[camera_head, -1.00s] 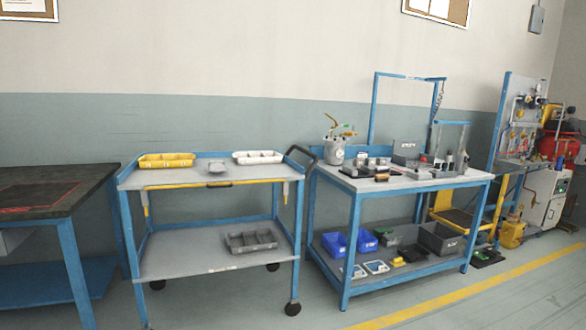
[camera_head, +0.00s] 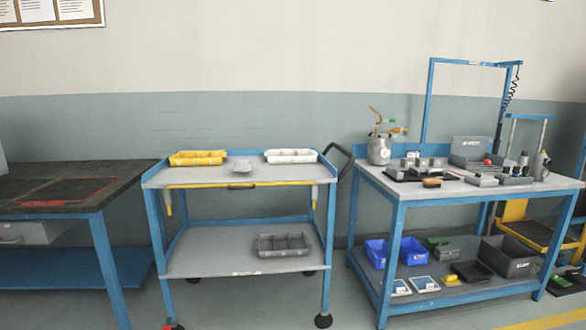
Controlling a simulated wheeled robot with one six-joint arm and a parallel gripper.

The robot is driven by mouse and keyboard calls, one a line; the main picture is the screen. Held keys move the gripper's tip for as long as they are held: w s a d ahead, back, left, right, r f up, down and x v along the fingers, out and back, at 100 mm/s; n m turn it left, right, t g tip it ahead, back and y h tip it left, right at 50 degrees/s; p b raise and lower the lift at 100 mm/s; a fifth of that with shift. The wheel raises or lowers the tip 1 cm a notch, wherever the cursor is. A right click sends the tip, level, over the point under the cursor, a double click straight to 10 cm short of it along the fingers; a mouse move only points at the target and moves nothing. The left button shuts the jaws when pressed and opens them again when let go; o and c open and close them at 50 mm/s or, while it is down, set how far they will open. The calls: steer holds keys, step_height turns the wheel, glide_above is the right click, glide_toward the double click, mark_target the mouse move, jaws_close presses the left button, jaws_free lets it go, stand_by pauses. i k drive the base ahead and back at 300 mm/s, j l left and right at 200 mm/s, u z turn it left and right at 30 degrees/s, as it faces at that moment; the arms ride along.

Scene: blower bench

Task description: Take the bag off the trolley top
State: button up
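The trolley (camera_head: 246,208) stands in the middle of the view, with a blue frame, a grey top and a lower shelf. On its top, between two trays, lies a small flat grey-white item (camera_head: 242,166), which looks like the bag. It lies apart from both trays, towards the back of the top. My gripper is not in view.
On the trolley top are a yellow tray (camera_head: 197,158) at left and a white tray (camera_head: 291,156) at right. A grey divided bin (camera_head: 282,245) sits on the lower shelf. A dark-topped bench (camera_head: 120,172) stands left, a cluttered workbench (camera_head: 400,208) right. Floor shows in front.

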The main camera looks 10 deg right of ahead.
mark_target(241, 166)
steer(key=i+j, duration=0.1)
steer(key=i, duration=0.7)
steer(key=i+z, duration=0.1)
steer(key=i, duration=0.75)
steer(key=i+j, duration=0.2)
steer(key=i, duration=0.6)
